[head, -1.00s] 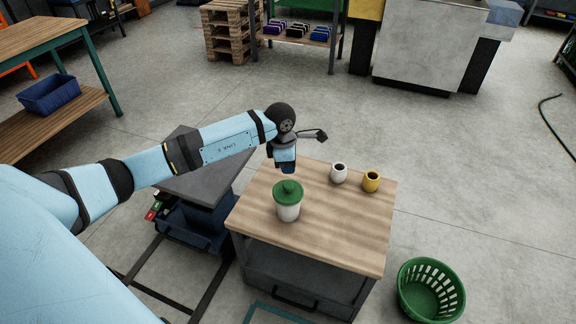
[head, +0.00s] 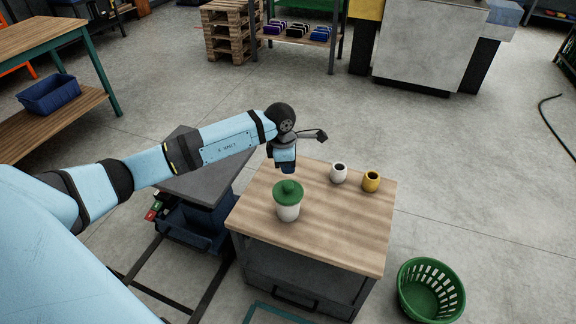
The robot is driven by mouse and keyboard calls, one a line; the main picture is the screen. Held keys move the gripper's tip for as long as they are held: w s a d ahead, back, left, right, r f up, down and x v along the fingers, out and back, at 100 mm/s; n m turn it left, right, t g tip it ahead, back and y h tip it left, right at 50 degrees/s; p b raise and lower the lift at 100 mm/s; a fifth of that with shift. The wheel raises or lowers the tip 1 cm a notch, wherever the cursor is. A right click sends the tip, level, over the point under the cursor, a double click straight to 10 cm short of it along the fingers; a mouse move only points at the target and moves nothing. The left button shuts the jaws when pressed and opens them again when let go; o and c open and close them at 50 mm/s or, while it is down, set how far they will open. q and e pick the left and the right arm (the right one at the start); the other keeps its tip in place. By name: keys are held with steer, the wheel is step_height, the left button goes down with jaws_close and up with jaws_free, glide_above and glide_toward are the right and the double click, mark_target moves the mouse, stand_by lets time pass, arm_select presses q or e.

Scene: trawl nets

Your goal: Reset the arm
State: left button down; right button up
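My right gripper does not show.
A white cup (head: 338,173) and a yellow cup (head: 371,181) stand at the back right of the cabinet top. A green basket (head: 430,290) is on the floor to the right. A dark grey table (head: 190,178) stands left of the cabinet. The cabinet top's front right is clear.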

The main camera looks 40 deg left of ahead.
mark_target(289, 184)
arm_select(q)
steer(key=shift+f, duration=0.2)
steer(key=shift+f+b, duration=1.7)
steer(key=shift+f, duration=0.7)
steer(key=shift+r, duration=0.1)
steer(key=shift+r+p, duration=2.3)
steer(key=shift+r, duration=1.15)
